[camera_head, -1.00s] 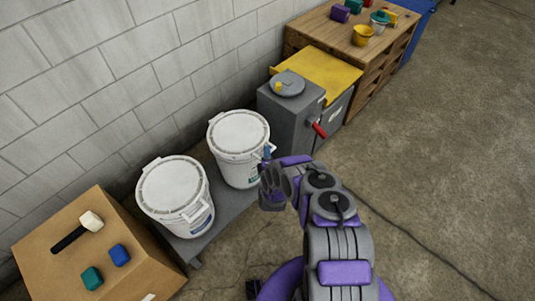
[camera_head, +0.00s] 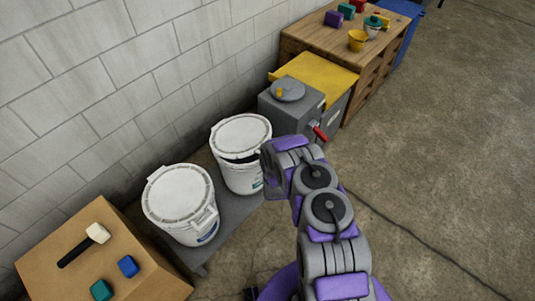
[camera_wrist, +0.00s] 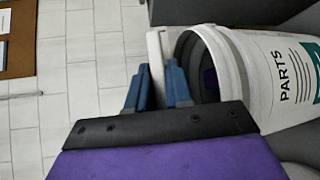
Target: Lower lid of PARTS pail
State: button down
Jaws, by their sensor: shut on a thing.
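The PARTS pail (camera_head: 240,178) is the right-hand white pail on the low grey bench, beside the wall. Its white lid (camera_head: 241,135) is tilted, with a dark gap under its front edge; the back edge stays close to the rim. In the wrist view the pail (camera_wrist: 262,75) shows its PARTS label and open dark mouth, and the lid (camera_wrist: 156,52) is seen edge-on, apart from the rim. My gripper (camera_wrist: 158,80) has its blue fingers shut on the lid's edge. In the head view my wrist hides the fingertips.
A second white pail (camera_head: 178,205) with its lid on stands to the left. A cardboard box (camera_head: 62,232) with a mallet and blocks is at front left. A grey cabinet (camera_head: 284,112) with a red handle stands just behind the PARTS pail. The floor (camera_head: 440,150) to the right is open.

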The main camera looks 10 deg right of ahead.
jog(key=w+a+r+n+g, duration=0.1)
jog(key=w+a+r, duration=0.1)
jog(key=r, duration=0.8)
jog(key=shift+w+a+r+g+p, duration=0.15)
jog(key=shift+w+r+g+p, duration=0.2)
jog(key=shift+w, duration=0.5)
jog(key=shift+f, duration=0.1)
jog(key=c, duration=1.1)
grip_release()
jog(key=shift+s, duration=0.1)
jog(key=shift+f+p+v, duration=0.1)
jog(key=shift+p+v, duration=0.7)
jog(key=shift+v, duration=3.5)
jog(key=shift+f+p+v, duration=0.15)
jog(key=shift+p+v, duration=0.65)
jog(key=shift+v, duration=3.55)
